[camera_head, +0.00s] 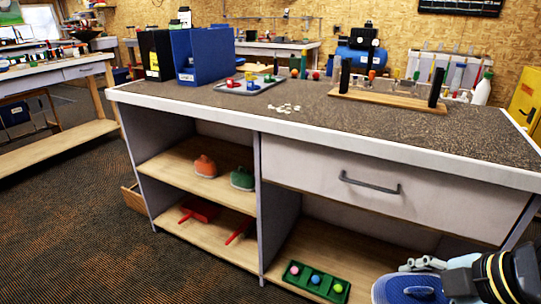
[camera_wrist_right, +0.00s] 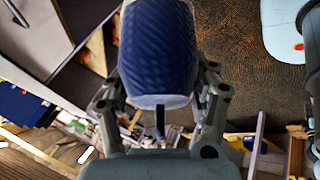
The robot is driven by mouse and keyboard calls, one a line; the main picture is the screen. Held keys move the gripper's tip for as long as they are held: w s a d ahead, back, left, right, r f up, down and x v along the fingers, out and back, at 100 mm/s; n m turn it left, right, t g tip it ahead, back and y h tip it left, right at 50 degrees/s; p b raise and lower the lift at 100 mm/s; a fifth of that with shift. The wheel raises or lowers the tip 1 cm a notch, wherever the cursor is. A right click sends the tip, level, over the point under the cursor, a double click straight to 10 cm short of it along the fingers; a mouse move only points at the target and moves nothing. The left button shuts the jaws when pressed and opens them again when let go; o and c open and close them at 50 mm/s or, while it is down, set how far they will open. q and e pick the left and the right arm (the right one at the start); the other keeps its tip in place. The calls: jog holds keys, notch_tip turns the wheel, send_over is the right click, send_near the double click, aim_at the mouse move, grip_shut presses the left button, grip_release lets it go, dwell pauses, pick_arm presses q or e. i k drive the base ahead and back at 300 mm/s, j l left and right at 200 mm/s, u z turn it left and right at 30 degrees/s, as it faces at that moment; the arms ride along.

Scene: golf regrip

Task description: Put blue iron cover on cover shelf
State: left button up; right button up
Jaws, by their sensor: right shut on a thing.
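The blue iron cover (camera_head: 408,290) is at the lower right of the head view, partly cut off by the frame. My right gripper (camera_head: 426,266) is shut on it. In the right wrist view the blue cover (camera_wrist_right: 157,45) sits between the two fingers of the right gripper (camera_wrist_right: 160,78). An orange cover (camera_head: 205,166) and a green cover (camera_head: 243,178) stand on the upper shelf (camera_head: 165,168) in the open left part of the workbench. The held cover is in front of the bench, right of that shelf and apart from it. My left gripper is not in view.
The lower shelf holds red dustpan-like items (camera_head: 199,209). A green tray (camera_head: 316,283) with coloured balls lies on the bottom right board. The drawer (camera_head: 380,185) has a dark handle. Blue and black binders (camera_head: 205,55) stand on the bench top. Carpet (camera_head: 80,230) is clear at left.

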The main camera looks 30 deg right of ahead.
aim_at(175, 164)
jog(key=i+j+u, duration=0.3)
jog(key=i, duration=0.5)
jog(key=i+j+u, duration=0.1)
jog(key=i+u, duration=0.25)
jog(key=i, duration=0.45)
jog(key=i+j+z, duration=0.1)
jog(key=i+z, duration=0.35)
jog(key=i+j+z, duration=0.45)
jog(key=i, duration=0.2)
jog(key=i+j+z, duration=0.45)
jog(key=i+j, duration=0.1)
jog(key=i, duration=0.15)
jog(key=i+j+z, duration=0.1)
jog(key=i, duration=0.2)
